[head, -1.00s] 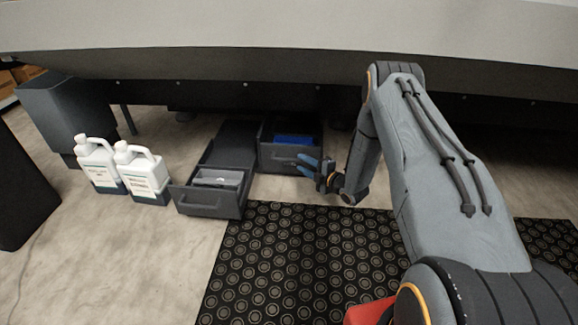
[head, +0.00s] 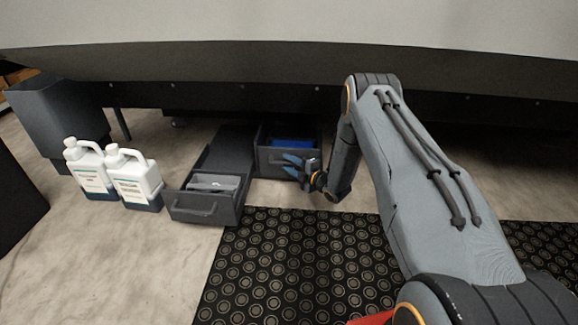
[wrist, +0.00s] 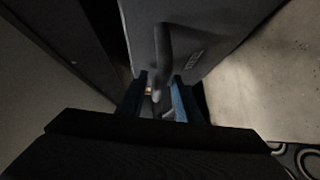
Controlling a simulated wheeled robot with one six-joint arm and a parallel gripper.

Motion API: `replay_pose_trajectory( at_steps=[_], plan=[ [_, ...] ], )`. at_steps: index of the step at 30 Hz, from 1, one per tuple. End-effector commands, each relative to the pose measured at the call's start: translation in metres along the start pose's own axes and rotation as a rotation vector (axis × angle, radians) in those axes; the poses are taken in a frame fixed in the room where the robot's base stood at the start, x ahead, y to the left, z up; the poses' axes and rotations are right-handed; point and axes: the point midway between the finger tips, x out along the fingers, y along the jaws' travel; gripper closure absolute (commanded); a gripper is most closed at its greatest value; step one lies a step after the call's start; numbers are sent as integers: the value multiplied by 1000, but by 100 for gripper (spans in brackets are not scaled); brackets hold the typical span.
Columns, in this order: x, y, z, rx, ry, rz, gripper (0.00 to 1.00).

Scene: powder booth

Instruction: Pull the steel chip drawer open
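Two dark grey drawers stand out on the floor under the big machine. The right drawer (head: 271,166) has something blue inside, and my gripper (head: 287,164) is at its front. In the wrist view the drawer front (wrist: 190,28) fills the upper middle, with a small label too blurred to read. Its bar handle (wrist: 163,50) runs down between my two blue fingers, which stand apart with gaps beside it. I cannot tell whether either finger touches it. The left drawer (head: 195,210) is further out and holds grey pieces. No readable label shows which one is for steel chips.
Two white jugs, one further left (head: 88,172) and one nearer (head: 133,178), stand left of the drawers. A dark mat with rings (head: 270,270) covers the floor in front. The machine's low edge (head: 230,65) hangs over the drawers. Bare floor lies at the front left.

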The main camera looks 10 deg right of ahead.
Motion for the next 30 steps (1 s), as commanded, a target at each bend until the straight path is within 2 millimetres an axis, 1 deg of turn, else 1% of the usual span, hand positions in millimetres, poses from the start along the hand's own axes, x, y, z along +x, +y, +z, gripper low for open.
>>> replay_pose_trajectory(
  at_steps=[3, 4, 9, 20, 23, 26, 30],
  plan=[
    [0, 1, 0, 0, 0, 0, 69],
    [0, 1, 0, 0, 0, 0, 72],
    [0, 0, 0, 0, 0, 0, 100],
    [-4, 0, -3, 0, 0, -1, 100],
    [-10, -1, -9, 0, 0, -2, 100],
    [-19, -2, -18, 2, 1, -3, 100],
    [-39, -7, -37, 3, 0, -4, 100]
  ],
)
